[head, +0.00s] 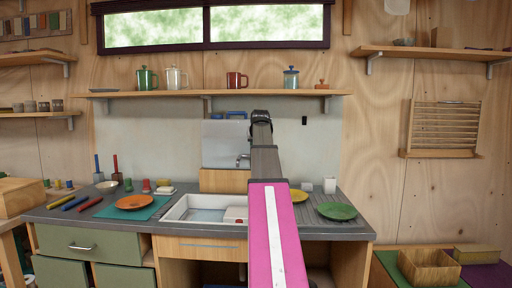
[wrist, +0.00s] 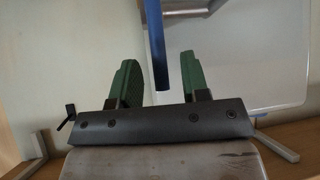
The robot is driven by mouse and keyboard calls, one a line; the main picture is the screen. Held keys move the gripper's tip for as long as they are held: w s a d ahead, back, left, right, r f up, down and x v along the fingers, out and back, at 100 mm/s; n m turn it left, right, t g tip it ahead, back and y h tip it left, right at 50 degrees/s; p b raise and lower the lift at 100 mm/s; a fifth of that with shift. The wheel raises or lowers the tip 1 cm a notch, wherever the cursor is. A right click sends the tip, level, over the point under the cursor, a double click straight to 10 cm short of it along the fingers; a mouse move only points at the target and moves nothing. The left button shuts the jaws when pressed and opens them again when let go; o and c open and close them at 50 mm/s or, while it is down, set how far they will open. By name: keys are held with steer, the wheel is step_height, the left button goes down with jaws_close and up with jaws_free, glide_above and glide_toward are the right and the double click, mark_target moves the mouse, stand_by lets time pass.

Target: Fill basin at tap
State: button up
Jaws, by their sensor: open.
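The tap (head: 243,158) stands behind the white sink (head: 178,211) in the counter. A pale grey upright panel (head: 222,143) is behind the tap, with a blue piece (head: 235,114) near its top; I cannot tell whether this is the basin. The bar does not clearly touch either finger. A pale round-cornered surface (wrist: 245,65) lies behind.
A wall shelf (head: 120,94) holds mugs and a jar. An orange plate (head: 134,202) and coloured utensils lie left of the sink. A green plate (head: 337,211) and a yellow plate (head: 298,196) are right of it.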

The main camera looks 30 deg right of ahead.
steer(key=v, duration=0.7)
steer(key=shift+s, duration=0.15)
steer(key=shift+r, duration=0.1)
stand_by(0.6)
